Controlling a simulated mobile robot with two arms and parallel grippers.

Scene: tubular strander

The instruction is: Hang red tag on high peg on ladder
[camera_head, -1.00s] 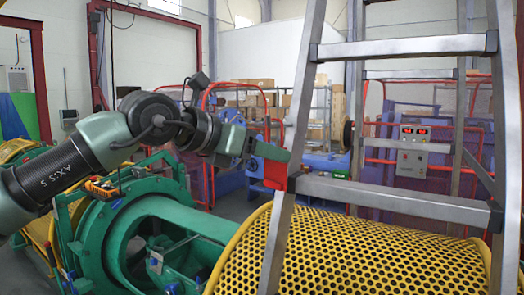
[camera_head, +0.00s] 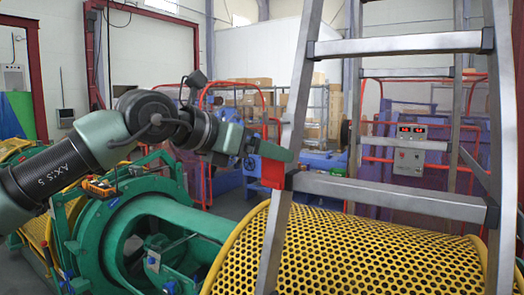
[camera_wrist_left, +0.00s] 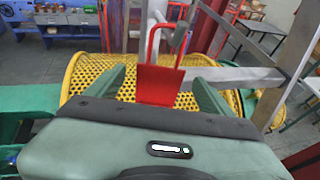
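The red tag (camera_head: 271,173) is beside the ladder's (camera_head: 395,194) left rail, at the end of the lower near rung. In the left wrist view the tag (camera_wrist_left: 159,86) is a red plate with a thin red loop above it. My left gripper (camera_head: 276,152) reaches the tag from the left. In the wrist view its two green fingers (camera_wrist_left: 160,92) stand apart, one on each side of the tag, with gaps between. A grey rounded part (camera_wrist_left: 181,37) is by the loop; whether the loop hangs on it I cannot tell. My right gripper is not in view.
A yellow perforated guard (camera_head: 345,255) lies behind and below the ladder. A green machine ring (camera_head: 115,235) stands below my left arm. A control box with red displays (camera_head: 412,133) shows through the ladder. Shelves with boxes (camera_head: 265,98) stand at the back.

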